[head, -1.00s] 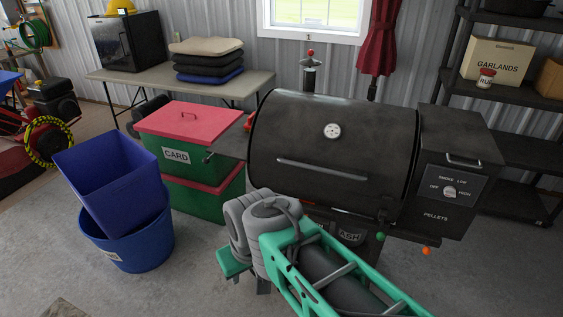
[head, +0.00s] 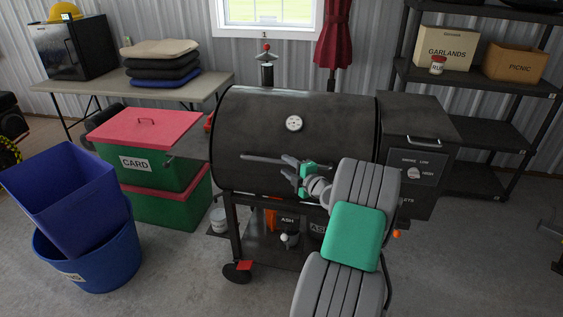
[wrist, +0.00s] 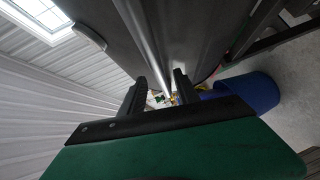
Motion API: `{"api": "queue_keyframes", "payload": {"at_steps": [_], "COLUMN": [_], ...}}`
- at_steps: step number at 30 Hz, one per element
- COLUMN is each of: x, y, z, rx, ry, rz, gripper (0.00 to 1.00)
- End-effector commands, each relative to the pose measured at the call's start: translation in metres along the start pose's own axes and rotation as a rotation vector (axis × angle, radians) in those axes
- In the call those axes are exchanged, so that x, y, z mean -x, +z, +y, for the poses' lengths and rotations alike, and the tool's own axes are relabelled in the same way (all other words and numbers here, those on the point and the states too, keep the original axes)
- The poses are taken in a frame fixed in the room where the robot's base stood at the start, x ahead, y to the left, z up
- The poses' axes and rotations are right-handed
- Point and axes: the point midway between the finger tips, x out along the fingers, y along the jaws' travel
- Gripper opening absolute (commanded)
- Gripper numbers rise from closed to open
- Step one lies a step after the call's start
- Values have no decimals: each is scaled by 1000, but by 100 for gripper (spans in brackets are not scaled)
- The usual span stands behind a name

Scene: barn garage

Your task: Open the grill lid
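The grill lid (head: 330,120) is a dark, rounded drum cover with a round white thermometer, and it is down. Its straight metal handle (head: 262,158) runs across the lower front; my gripper hides the right part. My gripper (head: 287,168) is at the handle with its two fingers apart. In the wrist view the handle (wrist: 148,48) runs down between the two fingertips (wrist: 168,82) of my gripper. I cannot tell if either finger touches it. The lid (wrist: 195,35) fills the upper middle of that view.
A pellet box (head: 412,150) is on the grill's right. Green bins with red lids (head: 150,125) and blue tubs (head: 90,250) stand left. A table (head: 205,88) with cushions is behind left, a shelf (head: 480,78) behind right. The window is above the grill.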

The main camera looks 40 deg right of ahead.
Motion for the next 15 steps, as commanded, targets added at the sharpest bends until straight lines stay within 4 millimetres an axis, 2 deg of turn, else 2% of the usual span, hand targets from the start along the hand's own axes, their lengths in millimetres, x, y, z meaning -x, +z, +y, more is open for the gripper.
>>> {"api": "queue_keyframes", "payload": {"at_steps": [3, 6, 15], "x": [-22, -35, -41], "y": [-1, -1, 0], "z": [2, 1, 0], "rx": [1, -1, -1], "ry": [-2, -2, -2], "rz": [2, 1, -1], "gripper": [38, 38, 38]}}
